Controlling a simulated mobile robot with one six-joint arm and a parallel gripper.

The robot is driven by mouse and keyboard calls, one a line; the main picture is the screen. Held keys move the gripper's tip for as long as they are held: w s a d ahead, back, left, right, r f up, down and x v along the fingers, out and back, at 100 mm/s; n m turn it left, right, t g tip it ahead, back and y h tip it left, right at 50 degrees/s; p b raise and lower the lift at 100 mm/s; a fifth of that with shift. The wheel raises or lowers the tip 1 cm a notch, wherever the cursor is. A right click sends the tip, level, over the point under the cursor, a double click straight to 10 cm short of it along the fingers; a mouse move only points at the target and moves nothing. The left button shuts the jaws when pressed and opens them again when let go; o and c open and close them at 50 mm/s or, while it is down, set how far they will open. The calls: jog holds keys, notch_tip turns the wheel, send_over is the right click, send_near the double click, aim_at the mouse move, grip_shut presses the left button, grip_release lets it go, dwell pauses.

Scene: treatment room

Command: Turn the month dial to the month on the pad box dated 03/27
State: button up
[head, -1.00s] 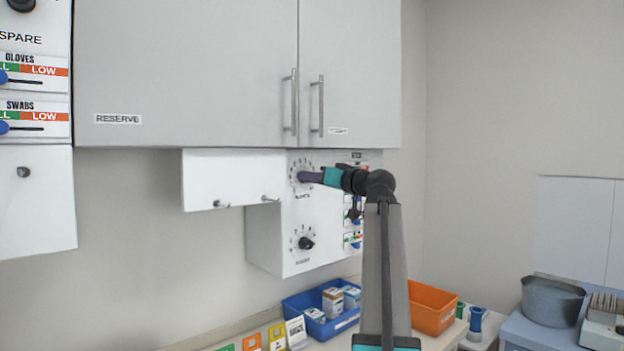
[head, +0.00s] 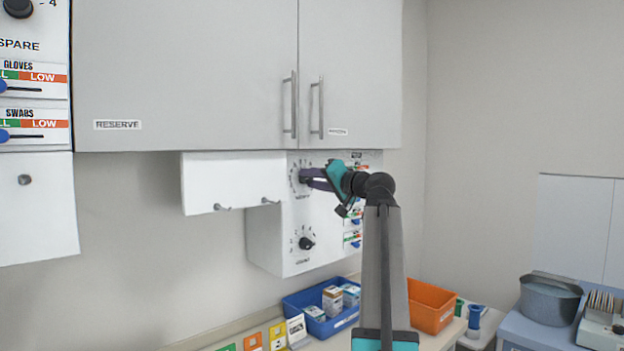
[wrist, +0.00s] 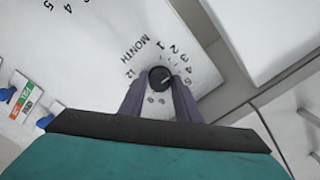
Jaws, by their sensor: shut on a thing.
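The month dial is a black knob (wrist: 160,77) inside a ring of numbers with the word MONTH beside it, in the wrist view. It also shows in the head view (head: 303,176), on the white panel under the cupboard, partly covered by my gripper. My gripper (wrist: 161,86) is shut on the knob, one purple finger on each side. A pale mark on the knob points to the right in the wrist view, roughly towards 4 or 5; I cannot tell exactly. Small boxes (head: 333,301) stand in the blue bin; their dates are too small to read.
A second black knob (head: 306,243) sits lower on the panel. A white box with hooks (head: 235,185) juts out to its left. Slider rows (head: 353,240) lie right of the dials. The blue bin (head: 318,329) and an orange bin (head: 432,307) stand on the counter below.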

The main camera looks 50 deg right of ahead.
dwell(0.3)
jog(key=o, duration=1)
jog(key=shift+s, duration=0.1)
jog(key=s, duration=0.4)
jog(key=s+b, duration=0.1)
jog(key=s, duration=0.4)
jog(key=s+a+b, duration=0.1)
jog(key=s, duration=0.3)
jog(key=shift+s, duration=0.35)
